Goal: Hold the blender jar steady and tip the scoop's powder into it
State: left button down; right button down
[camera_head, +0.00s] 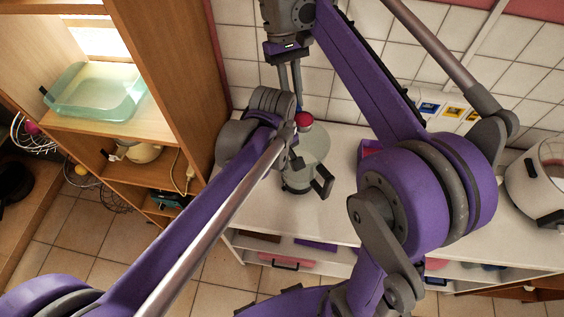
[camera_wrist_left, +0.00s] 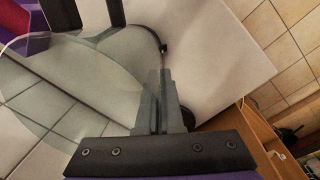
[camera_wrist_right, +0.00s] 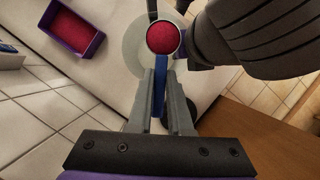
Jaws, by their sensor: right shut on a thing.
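The clear blender jar (camera_head: 314,148) stands on the white counter, with a dark handle at its right. My left gripper (camera_wrist_left: 160,75) is at the jar's rim (camera_wrist_left: 140,25). Its fingers are close together, seemingly shut on the thin wall; my left arm partly hides this in the head view. My right gripper (camera_wrist_right: 161,80) is shut on the scoop's blue handle (camera_wrist_right: 159,92). The scoop's round bowl (camera_wrist_right: 163,38), full of red powder, also shows in the head view (camera_head: 304,119). It is over the jar's opening and looks level.
A purple tray (camera_wrist_right: 93,48) with red powder is on the counter (camera_head: 345,215). A white appliance (camera_head: 540,180) stands at the counter's right. A wooden shelf (camera_head: 195,80) holding a glass dish (camera_head: 95,95) is at left. The tiled wall (camera_head: 240,50) is close behind the jar.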

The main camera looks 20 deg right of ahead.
aim_at(295, 109)
jog(key=s+n+t, duration=0.1)
jog(key=t, duration=0.1)
jog(key=s+n+t, duration=0.1)
jog(key=n+t, duration=0.1)
jog(key=s+r+n+t, duration=0.1)
jog(key=n, duration=0.1)
jog(key=shift+s+a+t+y, duration=0.1)
jog(key=shift+a+t+y, duration=0.15)
jog(key=shift+t+y, duration=0.15)
jog(key=s+t+y, duration=0.1)
jog(key=t, duration=0.1)
jog(key=s+d+t+y, duration=0.1)
jog(key=shift+s+d+r+t, duration=0.1)
jog(key=shift+d+r+t, duration=0.1)
jog(key=shift+t, duration=0.2)
jog(key=shift+s+d+r+t+y, duration=0.15)
jog(key=shift+s+t+y, duration=0.2)
jog(key=shift+t, duration=0.25)
jog(key=shift+s+d+f+t+y, duration=0.1)
jog(key=shift+s+t+y, duration=0.2)
jog(key=shift+t, duration=0.3)
